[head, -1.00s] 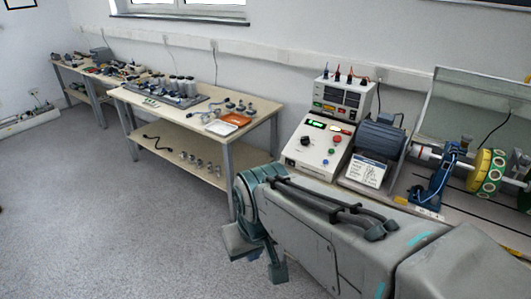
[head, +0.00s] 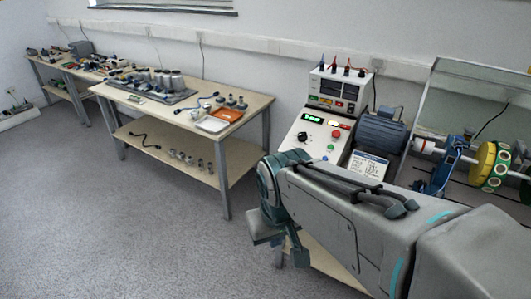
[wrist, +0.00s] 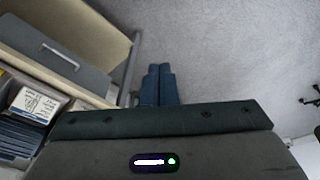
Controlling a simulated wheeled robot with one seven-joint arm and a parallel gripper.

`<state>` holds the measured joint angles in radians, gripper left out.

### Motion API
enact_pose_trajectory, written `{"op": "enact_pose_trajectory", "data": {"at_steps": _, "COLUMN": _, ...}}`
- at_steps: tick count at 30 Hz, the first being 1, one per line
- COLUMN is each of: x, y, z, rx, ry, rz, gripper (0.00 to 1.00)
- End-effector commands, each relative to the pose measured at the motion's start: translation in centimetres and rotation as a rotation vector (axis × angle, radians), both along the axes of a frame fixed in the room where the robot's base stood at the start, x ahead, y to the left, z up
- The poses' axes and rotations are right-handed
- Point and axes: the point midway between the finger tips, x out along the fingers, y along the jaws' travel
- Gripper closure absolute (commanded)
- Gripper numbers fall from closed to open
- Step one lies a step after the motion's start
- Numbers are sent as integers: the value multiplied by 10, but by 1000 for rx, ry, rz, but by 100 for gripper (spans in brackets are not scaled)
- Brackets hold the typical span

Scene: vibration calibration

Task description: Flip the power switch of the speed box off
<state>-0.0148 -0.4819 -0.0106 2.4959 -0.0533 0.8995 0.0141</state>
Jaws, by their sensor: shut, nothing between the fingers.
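The speed box (head: 312,134) stands on the bench at the right in the head view. Its sloped pale panel has a lit green display, a black knob and red and green buttons. My arm covers its lower part, and I cannot make out the power switch. In the wrist view my gripper (wrist: 158,72) is shut and empty, its dark blue fingers together above bare grey floor. In the head view my arm's end hangs down in front of the speed box, apart from the panel.
A motor (head: 381,130) and a printed card (head: 369,166) are right of the speed box, with a shaft and yellow disc (head: 484,164) beyond. A wooden table (head: 240,118) with parts and an orange tray (head: 229,114) stands left. The floor (head: 120,230) at front left is clear.

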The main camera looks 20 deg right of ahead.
Motion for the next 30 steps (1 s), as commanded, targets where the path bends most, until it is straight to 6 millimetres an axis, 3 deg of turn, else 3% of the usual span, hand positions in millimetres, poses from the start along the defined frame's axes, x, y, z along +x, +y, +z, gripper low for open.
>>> {"op": "enact_pose_trajectory", "data": {"at_steps": 8, "x": 36, "y": -63, "z": -46, "rx": -334, "ry": 220, "rz": 205, "gripper": 100}}
{"op": "enact_pose_trajectory", "data": {"at_steps": 14, "x": 80, "y": -114, "z": -74, "rx": -648, "ry": 399, "rz": 416, "gripper": 100}}
{"op": "enact_pose_trajectory", "data": {"at_steps": 18, "x": 120, "y": -142, "z": -90, "rx": -875, "ry": 513, "rz": 582, "gripper": 100}}
{"op": "enact_pose_trajectory", "data": {"at_steps": 24, "x": 188, "y": -162, "z": -115, "rx": -1208, "ry": 658, "rz": 843, "gripper": 100}}
{"op": "enact_pose_trajectory", "data": {"at_steps": 30, "x": 262, "y": -154, "z": -149, "rx": -1548, "ry": 769, "rz": 1137, "gripper": 100}}
